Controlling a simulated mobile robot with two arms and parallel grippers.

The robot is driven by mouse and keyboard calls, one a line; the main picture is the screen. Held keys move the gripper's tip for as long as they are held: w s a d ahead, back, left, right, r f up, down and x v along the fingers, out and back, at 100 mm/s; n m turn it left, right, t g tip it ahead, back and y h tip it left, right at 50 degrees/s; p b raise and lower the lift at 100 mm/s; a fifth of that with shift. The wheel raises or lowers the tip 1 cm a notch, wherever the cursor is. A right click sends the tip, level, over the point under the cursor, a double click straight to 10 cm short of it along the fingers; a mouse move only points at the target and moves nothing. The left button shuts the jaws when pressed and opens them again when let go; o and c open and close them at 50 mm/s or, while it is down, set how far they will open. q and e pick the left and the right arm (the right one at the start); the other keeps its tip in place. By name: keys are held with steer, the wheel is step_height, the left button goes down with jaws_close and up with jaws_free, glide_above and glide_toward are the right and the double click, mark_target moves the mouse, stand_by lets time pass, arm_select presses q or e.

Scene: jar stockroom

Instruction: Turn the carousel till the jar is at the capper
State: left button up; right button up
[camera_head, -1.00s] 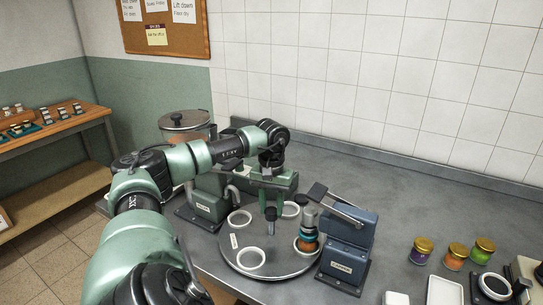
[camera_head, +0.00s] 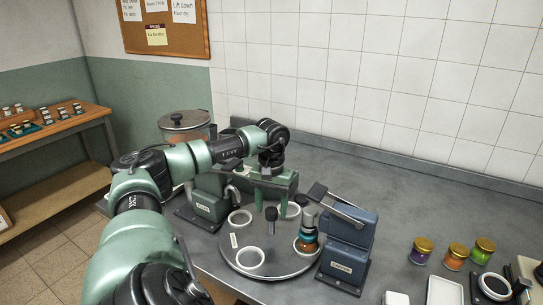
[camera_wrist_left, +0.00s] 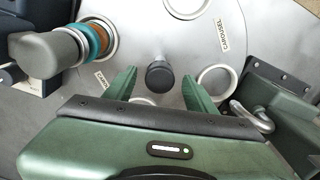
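The round grey carousel (camera_head: 278,262) carries several white ring seats and a central dark knob (camera_head: 271,214). The jar (camera_head: 306,246), with orange contents and a teal band above, sits in a seat on its right side. The jar is under the grey head of the blue capper (camera_head: 347,240). In the wrist view the jar (camera_wrist_left: 105,33) is partly hidden by that head. My left gripper (camera_head: 275,205) is open above the carousel. In the wrist view its fingers stand either side of the knob (camera_wrist_left: 160,75), with gaps on both sides. My right gripper is not in view.
A green filling machine (camera_head: 208,205) with a clear hopper stands behind left of the carousel. Several filled jars (camera_head: 455,256) stand at the right, near a white tray (camera_head: 444,291). The counter behind the capper is clear.

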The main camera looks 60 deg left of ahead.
arm_select(q)
step_height(320, 180, up, 8)
steer(key=shift+f+b, duration=0.1)
steer(key=shift+b, duration=0.25)
stand_by(0.6)
